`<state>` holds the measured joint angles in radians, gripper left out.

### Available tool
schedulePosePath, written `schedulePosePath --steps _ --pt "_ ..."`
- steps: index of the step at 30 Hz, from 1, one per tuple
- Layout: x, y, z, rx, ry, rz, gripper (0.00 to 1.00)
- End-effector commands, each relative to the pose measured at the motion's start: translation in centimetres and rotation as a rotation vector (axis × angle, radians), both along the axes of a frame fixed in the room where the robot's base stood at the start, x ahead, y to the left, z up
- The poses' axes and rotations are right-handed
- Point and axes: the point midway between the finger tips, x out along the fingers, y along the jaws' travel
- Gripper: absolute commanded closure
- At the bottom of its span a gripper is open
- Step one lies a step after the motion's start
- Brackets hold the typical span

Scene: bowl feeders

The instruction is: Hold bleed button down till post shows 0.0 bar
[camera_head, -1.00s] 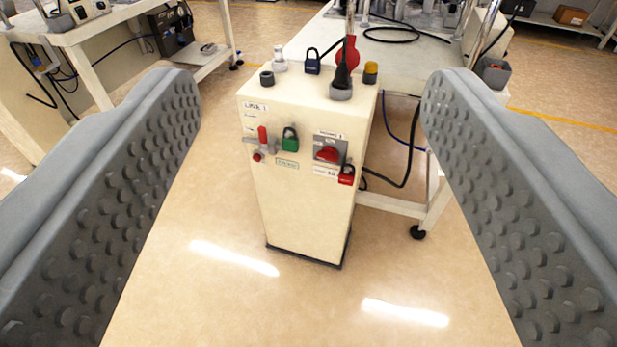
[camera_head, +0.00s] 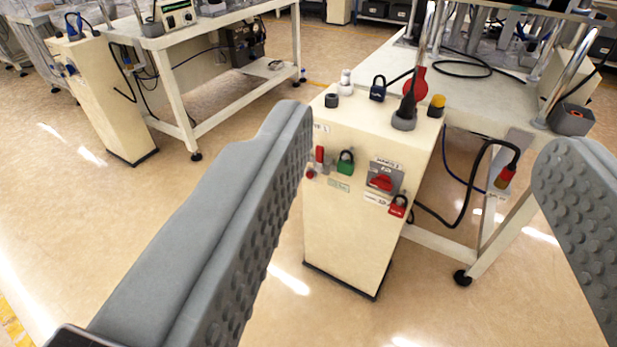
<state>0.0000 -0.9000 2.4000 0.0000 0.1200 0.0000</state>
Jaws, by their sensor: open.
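A cream control post (camera_head: 350,235) stands in front of the gripper, upright on the floor. Its front carries a red handle (camera_head: 320,156), a green padlock (camera_head: 345,163), a red rotary switch (camera_head: 381,182) and a red padlock (camera_head: 398,206). A small red knob (camera_head: 310,174) sits below the red handle. I cannot tell which is the bleed button, and no pressure reading is legible. My gripper (camera_head: 425,145) is open and empty, short of the post.
A white workbench (camera_head: 480,95) with a grey bin (camera_head: 571,119) stands behind and right of the post. Another bench (camera_head: 200,40) and a second cream post (camera_head: 105,100) stand at the left. Black cables hang beside the right bench. The front floor is clear.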

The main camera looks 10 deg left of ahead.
Motion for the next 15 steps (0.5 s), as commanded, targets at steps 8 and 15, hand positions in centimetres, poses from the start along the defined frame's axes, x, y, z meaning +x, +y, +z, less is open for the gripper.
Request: schedulePosePath --steps 8,15 --pt "0.0 0.0 0.0 0.0 0.0 0.0 0.9" --pt "0.0 0.0 0.0 0.0 0.0 0.0 1.0"
